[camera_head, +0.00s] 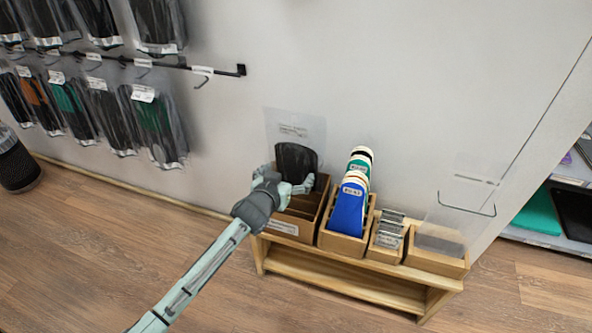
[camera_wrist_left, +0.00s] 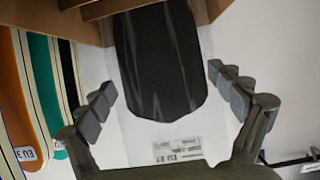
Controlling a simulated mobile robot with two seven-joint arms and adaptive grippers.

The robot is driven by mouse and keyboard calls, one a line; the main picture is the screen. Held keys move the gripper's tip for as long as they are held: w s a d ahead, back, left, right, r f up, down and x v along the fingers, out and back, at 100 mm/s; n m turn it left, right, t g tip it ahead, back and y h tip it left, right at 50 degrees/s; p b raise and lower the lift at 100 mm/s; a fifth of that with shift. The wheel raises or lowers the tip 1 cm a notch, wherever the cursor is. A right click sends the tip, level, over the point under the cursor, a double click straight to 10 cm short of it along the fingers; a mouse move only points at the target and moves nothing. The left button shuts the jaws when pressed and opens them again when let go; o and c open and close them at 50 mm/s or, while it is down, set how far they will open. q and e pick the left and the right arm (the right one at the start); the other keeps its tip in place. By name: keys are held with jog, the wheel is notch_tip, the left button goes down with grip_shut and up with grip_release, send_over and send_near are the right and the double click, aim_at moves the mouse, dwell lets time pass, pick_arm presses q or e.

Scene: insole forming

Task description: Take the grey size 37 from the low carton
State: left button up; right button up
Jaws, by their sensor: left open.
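A dark grey insole (camera_head: 296,164) in a clear sleeve stands upright in the low brown carton (camera_head: 314,222), at the left end of the wooden bench. My right gripper is not in view.
Next to the carton, a box (camera_head: 343,242) holds a blue insole (camera_head: 347,210) with others behind. Further right stand a small box of metal clips (camera_head: 388,232) and a box with a clear sheet (camera_head: 440,262). Packaged insoles (camera_head: 155,125) hang on the wall at left. The floor in front is clear.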

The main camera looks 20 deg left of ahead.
aim_at(294, 168)
pick_arm(q)
jog(key=x, duration=0.3)
jog(key=shift+f, duration=0.15)
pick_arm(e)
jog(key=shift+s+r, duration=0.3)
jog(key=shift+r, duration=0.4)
pick_arm(q)
jog(key=shift+c, duration=0.4)
jog(key=c, duration=1.2)
